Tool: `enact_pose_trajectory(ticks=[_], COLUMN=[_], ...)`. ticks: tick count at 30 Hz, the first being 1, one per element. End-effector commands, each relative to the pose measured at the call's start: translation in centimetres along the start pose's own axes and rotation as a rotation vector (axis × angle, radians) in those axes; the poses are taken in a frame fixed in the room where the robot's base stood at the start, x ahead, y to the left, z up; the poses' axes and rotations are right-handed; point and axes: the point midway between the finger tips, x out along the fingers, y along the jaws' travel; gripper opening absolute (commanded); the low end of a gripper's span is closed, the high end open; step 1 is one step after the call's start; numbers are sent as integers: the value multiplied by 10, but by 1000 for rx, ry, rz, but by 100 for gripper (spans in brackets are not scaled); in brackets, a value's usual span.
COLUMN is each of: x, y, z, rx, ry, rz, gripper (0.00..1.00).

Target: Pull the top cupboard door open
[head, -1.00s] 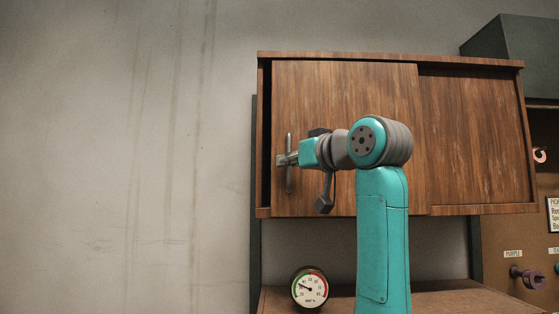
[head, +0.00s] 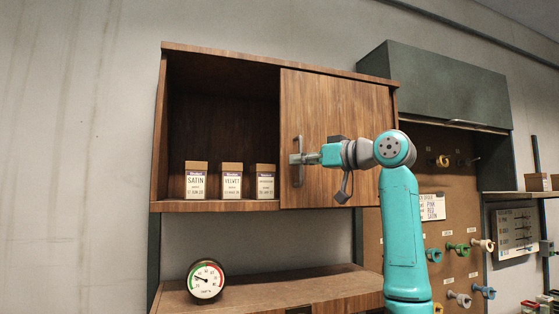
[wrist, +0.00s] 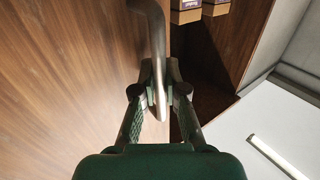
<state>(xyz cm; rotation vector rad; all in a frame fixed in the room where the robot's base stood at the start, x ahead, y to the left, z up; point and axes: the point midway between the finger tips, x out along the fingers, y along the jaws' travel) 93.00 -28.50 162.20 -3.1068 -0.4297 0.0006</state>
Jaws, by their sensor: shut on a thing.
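The top wooden cupboard (head: 220,47) hangs on the wall with its left half open. Its sliding door (head: 335,105) covers the right half and carries a vertical metal bar handle (head: 299,143) near its left edge. My gripper (head: 297,159) is shut on the handle. The wrist view shows the fingers (wrist: 160,98) on both sides of the curved handle (wrist: 157,50), beside the door face (wrist: 70,60).
Boxes marked SATIN (head: 196,182) and VELVET (head: 231,182) and a third box (head: 265,183) stand inside the open half. A round gauge (head: 206,279) is below by the lower counter (head: 280,287). A pegboard (head: 465,230) with coloured hooks is at right, under a dark cabinet (head: 450,85).

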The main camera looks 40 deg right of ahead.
Motion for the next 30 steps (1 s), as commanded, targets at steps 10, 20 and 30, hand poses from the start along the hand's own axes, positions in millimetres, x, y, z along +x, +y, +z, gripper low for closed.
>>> enact_pose_trajectory(ticks=[10,20,30], x=[-6,-6,-14], y=[9,9,10], z=[0,0,0], rx=[0,0,-1], ry=[-1,-1,0], rz=[0,0,2], gripper=[0,22,22])
